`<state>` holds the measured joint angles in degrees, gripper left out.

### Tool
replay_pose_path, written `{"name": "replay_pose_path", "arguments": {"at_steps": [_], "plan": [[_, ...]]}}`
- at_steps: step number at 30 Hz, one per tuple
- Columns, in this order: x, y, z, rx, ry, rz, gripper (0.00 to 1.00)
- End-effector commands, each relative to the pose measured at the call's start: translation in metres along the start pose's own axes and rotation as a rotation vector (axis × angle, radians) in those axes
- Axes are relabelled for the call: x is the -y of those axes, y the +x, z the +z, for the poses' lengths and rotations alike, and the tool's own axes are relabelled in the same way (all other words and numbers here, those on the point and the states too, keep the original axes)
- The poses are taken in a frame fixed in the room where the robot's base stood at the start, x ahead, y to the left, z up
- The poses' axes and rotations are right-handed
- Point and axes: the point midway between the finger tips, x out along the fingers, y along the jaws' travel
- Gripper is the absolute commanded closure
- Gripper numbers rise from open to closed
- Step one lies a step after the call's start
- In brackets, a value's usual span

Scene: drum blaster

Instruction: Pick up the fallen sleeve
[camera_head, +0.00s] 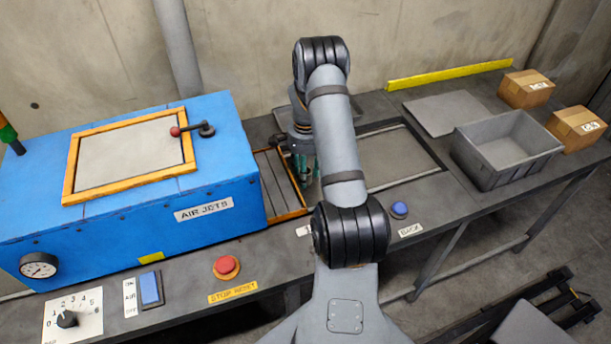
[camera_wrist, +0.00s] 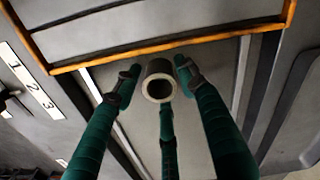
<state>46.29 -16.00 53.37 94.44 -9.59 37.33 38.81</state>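The sleeve (camera_wrist: 151,88) is a short grey hollow cylinder in the wrist view, with its round open end facing the camera. A narrow gap shows between the left fingertip and the sleeve. The right and lower fingertips look very near it, and I cannot tell whether they touch. In the head view, my gripper (camera_head: 304,168) points down beside the blue machine, partly behind my arm. The sleeve is hidden there.
The blue air jets cabinet (camera_head: 225,165) stands close left of my gripper. An orange-edged slot (camera_head: 275,185) lies beside it. A grey bin (camera_head: 500,150) and two cardboard boxes (camera_head: 526,88) stand at the right. Buttons, including the red stop reset (camera_head: 227,266), line the front edge.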

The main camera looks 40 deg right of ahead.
Motion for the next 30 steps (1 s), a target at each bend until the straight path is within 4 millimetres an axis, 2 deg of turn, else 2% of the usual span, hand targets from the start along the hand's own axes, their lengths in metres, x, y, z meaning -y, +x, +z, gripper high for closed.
{"name": "replay_pose_path", "arguments": {"at_steps": [20,30], "plan": [[0.0001,-0.0003,0.0000,0.000,0.000,0.000,1.00],[0.0006,-0.0021,-0.0004,-0.001,0.000,-0.001,1.00]]}}
